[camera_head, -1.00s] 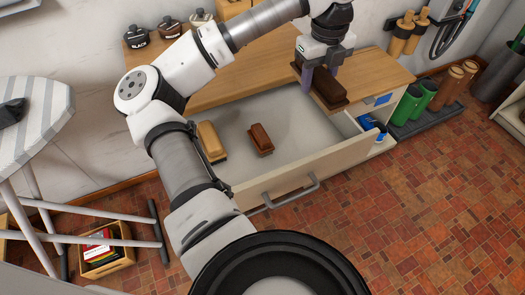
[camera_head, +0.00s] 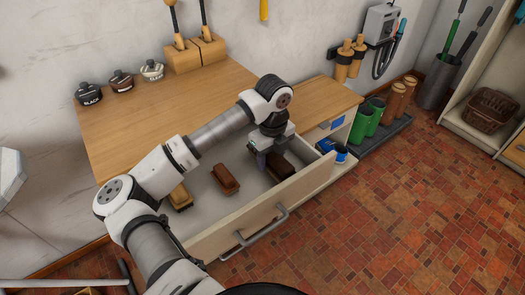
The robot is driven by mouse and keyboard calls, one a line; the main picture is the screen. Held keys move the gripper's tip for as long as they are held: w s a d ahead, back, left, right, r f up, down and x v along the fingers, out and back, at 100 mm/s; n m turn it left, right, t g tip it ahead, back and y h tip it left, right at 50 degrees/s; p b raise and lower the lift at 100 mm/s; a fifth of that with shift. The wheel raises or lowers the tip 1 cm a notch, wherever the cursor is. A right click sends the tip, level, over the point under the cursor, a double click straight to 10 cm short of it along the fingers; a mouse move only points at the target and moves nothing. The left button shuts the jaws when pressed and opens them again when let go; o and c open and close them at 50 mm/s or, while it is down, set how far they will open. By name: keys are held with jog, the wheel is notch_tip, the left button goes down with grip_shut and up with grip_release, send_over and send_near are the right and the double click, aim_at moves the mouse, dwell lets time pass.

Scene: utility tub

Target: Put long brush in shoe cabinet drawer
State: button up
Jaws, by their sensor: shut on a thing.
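The shoe cabinet drawer (camera_head: 262,216) is pulled open, with a light grey inside and a bar handle on its front. The long brush (camera_head: 283,167) is dark brown and is at the right end of the drawer, inside its walls. My gripper (camera_head: 264,160) is shut on it, pointing down into the drawer. I cannot tell if the brush touches the drawer floor. My gripper and wrist hide part of the brush.
In the drawer lie a reddish-brown brush (camera_head: 225,179) in the middle and a tan brush (camera_head: 180,196) at the left. Polish jars (camera_head: 121,80) and wooden holders (camera_head: 196,52) stand on the cabinet top. Green cylinders (camera_head: 366,120) stand on a floor tray at right.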

jog(key=w+a, duration=0.1)
jog(key=w+a+f+p, duration=0.1)
jog(key=w, duration=0.1)
jog(key=shift+a, duration=0.15)
jog(key=shift+f, duration=0.1)
jog(key=shift+f, duration=0.25)
jog(key=o, duration=1)
jog(key=shift+r, duration=0.1)
notch_tip(320, 180, up, 12)
jog(key=shift+r+b, duration=0.2)
jog(key=shift+b, duration=0.25)
